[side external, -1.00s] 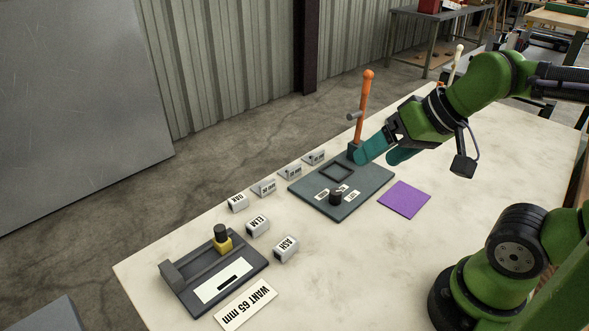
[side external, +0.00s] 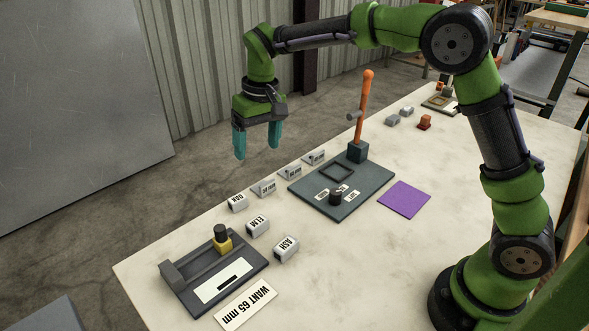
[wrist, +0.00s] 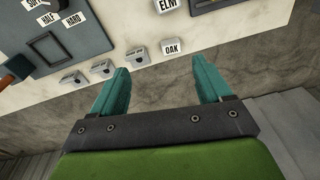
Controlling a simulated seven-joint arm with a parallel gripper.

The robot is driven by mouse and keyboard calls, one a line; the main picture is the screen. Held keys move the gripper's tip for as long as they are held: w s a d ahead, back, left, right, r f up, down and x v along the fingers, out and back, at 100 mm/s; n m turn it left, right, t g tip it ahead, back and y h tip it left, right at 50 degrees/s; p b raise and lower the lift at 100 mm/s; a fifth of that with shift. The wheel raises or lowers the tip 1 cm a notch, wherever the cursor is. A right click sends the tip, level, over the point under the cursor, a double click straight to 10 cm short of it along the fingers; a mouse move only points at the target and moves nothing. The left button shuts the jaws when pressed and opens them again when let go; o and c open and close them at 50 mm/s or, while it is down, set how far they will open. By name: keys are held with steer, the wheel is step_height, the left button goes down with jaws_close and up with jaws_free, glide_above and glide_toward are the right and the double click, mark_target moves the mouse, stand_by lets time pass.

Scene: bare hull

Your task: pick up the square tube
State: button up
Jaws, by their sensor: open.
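Three grey blocks with white labels stand on the table: OAK (side external: 238,203), ELM (side external: 258,227) and ASH (side external: 286,249). I cannot tell which thing here, if any of these, is the square tube. In the wrist view OAK (wrist: 172,47) lies beyond and between my fingertips, and ELM (wrist: 167,5) is cut off at the top edge. My gripper (side external: 257,148) is open and empty, its teal fingers pointing down. It hangs in the air, above and apart from the labelled blocks. Both fingers also show in the wrist view (wrist: 163,78).
A dark plate (side external: 365,190) carries an orange lever (side external: 364,105), a square frame and a black knob. Small wedge signs (side external: 290,173) line its far edge. A gauge (side external: 190,268) with a yellow slider sits front left by a WANT 65 mm card (side external: 246,305). A purple mat (side external: 404,200) lies flat.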

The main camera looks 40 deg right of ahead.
steer(key=w+a+f, duration=0.2)
steer(key=w+f, duration=0.1)
steer(key=w, duration=0.1)
steer(key=g, duration=0.1)
glide_above(239, 200)
steer(key=shift+h, duration=0.4)
steer(key=f, duration=0.8)
steer(key=shift+s, duration=0.2)
steer(key=shift+w+f, duration=0.15)
steer(key=shift+f, duration=1.5)
steer(key=shift+w+f, duration=0.15)
steer(key=shift+f, duration=1.45)
steer(key=c, duration=1.1)
